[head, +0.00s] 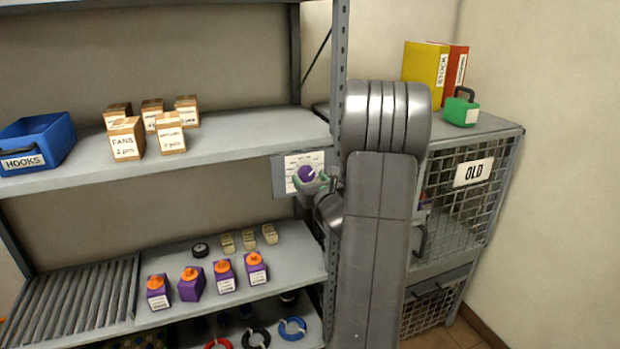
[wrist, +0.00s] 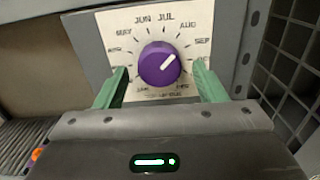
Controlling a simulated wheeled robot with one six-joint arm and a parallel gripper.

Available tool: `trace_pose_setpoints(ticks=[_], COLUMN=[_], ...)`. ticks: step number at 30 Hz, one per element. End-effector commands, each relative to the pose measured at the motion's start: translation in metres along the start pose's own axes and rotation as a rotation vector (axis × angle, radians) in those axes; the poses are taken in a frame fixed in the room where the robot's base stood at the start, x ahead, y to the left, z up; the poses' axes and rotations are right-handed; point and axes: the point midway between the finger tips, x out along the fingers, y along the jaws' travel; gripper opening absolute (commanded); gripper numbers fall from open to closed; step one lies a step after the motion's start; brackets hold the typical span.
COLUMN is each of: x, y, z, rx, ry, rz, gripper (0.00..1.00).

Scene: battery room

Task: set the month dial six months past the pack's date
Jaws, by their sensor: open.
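The month dial has a purple knob (wrist: 159,66) with a white pointer, on a white plate (wrist: 120,30) printed with months. JUN, JUL, AUG and SEP are legible; the lower months are partly hidden. The pointer aims up and right, around AUG to SEP. In the head view the dial (head: 306,173) is on the shelf post. My gripper (wrist: 161,82) is open, its green fingers on either side of the knob, with gaps showing. Several purple packs with orange caps (head: 225,280) stand on the lower shelf; their labels are too small to read.
A wire cage (head: 470,215) marked OLD stands right of the shelf, with a green case (head: 461,108) and yellow and red binders (head: 425,72) on top. Small cartons (head: 126,140) and a blue HOOKS bin (head: 38,145) sit on the upper shelf.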

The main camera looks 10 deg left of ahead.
Motion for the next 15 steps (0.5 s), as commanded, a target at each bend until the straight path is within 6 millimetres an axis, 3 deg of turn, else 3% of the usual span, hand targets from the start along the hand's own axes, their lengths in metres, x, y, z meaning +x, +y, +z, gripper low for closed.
trace_pose_setpoints(ticks=[10,15], x=[0.0041,0.0039], y=[0.0001,0.0001], z=[-0.0003,-0.0002], rx=[0.000,0.000], ry=[0.000,0.000], rz=[0.000,0.000], gripper=[0.64,0.31])
